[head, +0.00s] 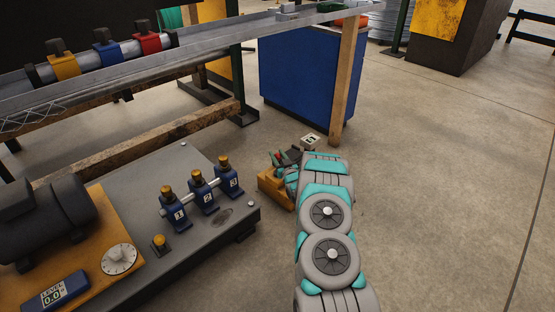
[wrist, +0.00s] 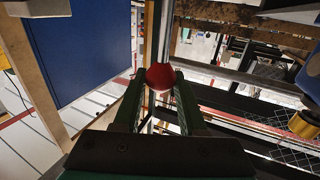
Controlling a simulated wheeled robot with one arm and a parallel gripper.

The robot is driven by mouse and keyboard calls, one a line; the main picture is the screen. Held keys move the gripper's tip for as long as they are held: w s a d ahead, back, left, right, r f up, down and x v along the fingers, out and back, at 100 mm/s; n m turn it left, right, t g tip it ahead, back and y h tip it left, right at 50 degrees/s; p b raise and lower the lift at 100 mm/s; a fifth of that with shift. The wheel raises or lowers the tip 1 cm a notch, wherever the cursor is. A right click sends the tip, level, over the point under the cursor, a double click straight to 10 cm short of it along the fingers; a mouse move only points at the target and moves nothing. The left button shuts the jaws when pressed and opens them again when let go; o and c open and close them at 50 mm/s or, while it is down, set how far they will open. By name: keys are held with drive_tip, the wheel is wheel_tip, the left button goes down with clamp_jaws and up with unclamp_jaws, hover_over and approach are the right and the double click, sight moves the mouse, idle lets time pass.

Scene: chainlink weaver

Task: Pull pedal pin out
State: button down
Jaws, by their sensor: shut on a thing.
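My gripper (wrist: 160,85) is shut on a red ball-shaped knob (wrist: 160,77), held between its two dark green fingers in the wrist view. A grey bar runs upward behind the knob in that view; I cannot tell if it is joined to it. The knob may be the head of the pedal pin, but its shaft and the pedal are not clearly visible. In the head view my gripper (head: 277,157) is low near the floor, right of the grey base plate, with a small spot of red at its fingers.
The grey base plate (head: 218,240) carries three numbered blue blocks (head: 203,192) and a dark motor (head: 45,215). A blue cabinet (head: 300,85) and wooden post (head: 347,80) stand behind my arm. The floor at right is clear.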

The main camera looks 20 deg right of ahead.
drive_tip(key=shift+w+r, duration=0.1)
drive_tip(key=shift+r, duration=0.15)
drive_tip(key=shift+c, duration=2.4)
unclamp_jaws()
drive_tip(key=shift+f, duration=0.1)
drive_tip(key=s, duration=0.8)
drive_tip(key=shift+a+p, duration=0.15)
drive_tip(key=shift+p, duration=0.2)
drive_tip(key=shift+w, duration=0.1)
